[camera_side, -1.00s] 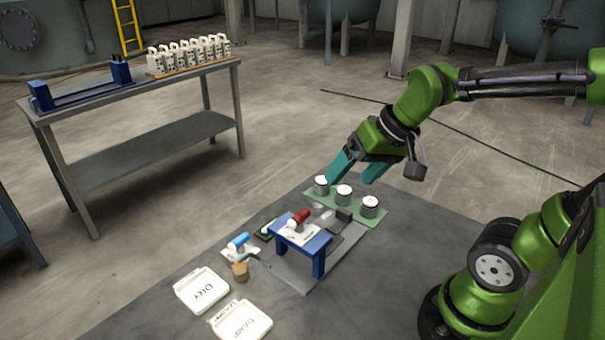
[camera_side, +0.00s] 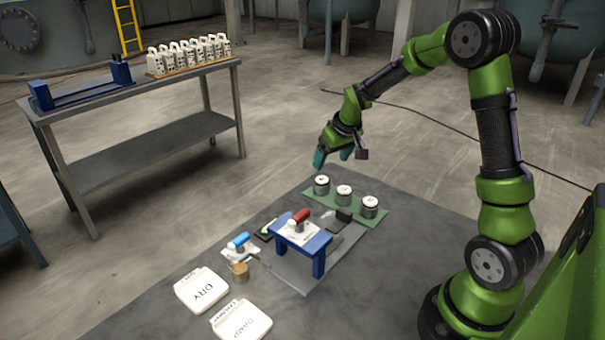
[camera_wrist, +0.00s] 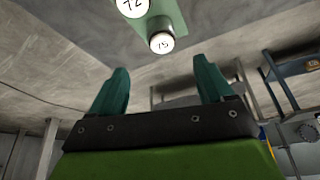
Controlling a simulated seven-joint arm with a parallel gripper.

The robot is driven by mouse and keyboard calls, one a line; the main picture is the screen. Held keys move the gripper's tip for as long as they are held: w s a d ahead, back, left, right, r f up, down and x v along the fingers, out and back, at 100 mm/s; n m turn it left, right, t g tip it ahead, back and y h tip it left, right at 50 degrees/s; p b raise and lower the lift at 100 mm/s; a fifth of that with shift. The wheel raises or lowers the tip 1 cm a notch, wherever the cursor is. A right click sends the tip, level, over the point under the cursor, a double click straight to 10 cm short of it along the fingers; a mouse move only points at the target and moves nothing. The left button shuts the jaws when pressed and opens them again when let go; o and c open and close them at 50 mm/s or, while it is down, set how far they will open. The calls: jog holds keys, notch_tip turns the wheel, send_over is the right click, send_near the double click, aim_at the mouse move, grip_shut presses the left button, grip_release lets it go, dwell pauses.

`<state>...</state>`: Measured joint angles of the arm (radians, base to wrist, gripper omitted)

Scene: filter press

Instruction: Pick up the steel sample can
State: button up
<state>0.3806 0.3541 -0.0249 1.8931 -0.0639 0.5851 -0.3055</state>
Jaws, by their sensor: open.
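Three steel sample cans with pale lids stand upright in a row on a green mat (camera_side: 357,213): a left can (camera_side: 321,185), a middle can (camera_side: 344,195) and a right can (camera_side: 370,207). My gripper (camera_side: 331,160) is open and empty, above and just behind the left can in the side view, apart from it. In the wrist view, one can (camera_wrist: 161,43) with a number on its lid shows beyond and between my open fingers (camera_wrist: 160,88). A second numbered can (camera_wrist: 131,8) is cut by the top edge.
A metal bench (camera_side: 150,125) stands at the left.

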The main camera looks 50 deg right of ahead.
aim_at(322, 179)
jog(key=x, duration=1)
jog(key=shift+a+f, duration=0.2)
jog(key=shift+c, duration=0.4)
